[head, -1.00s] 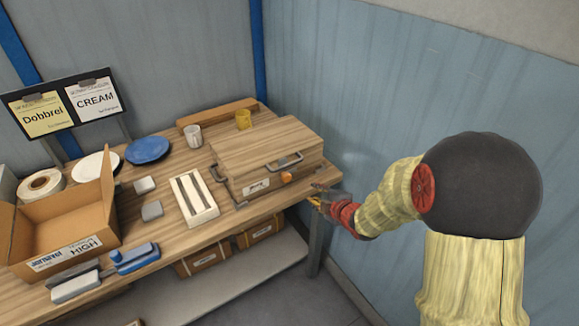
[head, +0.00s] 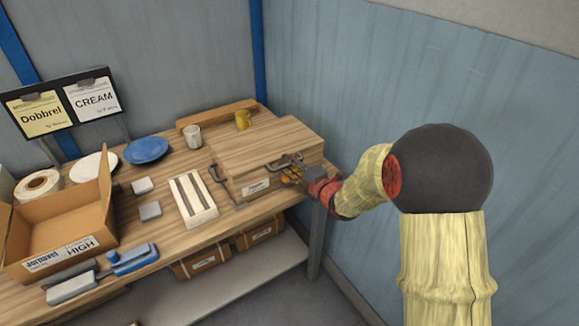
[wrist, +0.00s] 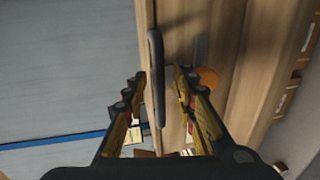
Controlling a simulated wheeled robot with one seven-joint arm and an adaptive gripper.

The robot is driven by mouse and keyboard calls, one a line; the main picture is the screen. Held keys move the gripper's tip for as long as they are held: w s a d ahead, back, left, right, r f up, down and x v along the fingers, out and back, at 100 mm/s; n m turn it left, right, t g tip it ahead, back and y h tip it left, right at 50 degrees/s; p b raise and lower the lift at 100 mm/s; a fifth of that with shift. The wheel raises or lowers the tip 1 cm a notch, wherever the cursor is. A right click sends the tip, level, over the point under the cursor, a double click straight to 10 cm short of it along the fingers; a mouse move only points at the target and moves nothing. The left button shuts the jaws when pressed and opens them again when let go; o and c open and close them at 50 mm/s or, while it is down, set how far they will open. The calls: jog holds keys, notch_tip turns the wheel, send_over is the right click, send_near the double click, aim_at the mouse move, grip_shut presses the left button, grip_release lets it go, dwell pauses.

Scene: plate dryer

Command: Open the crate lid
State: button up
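The wooden crate (head: 248,168) stands at the right end of the workbench, and its flat lid (head: 265,143) lies shut on top. A dark bar handle (wrist: 157,75) sits at the lid's front edge; in the head view my gripper partly covers it. My gripper (head: 294,170) is at the crate's front. In the wrist view my gripper (wrist: 160,75) has its two fingers apart, one on each side of the handle. An orange round latch (wrist: 208,77) is just beyond the right finger. I cannot tell whether either finger touches the handle.
A white slotted rack (head: 193,200), blue plate (head: 146,150) and open cardboard box (head: 62,225) lie to the left. The blue wall (head: 440,90) is close on the right.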

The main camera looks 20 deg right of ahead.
jog(key=shift+w, duration=0.1)
jog(key=shift+c, duration=1)
grip_shut()
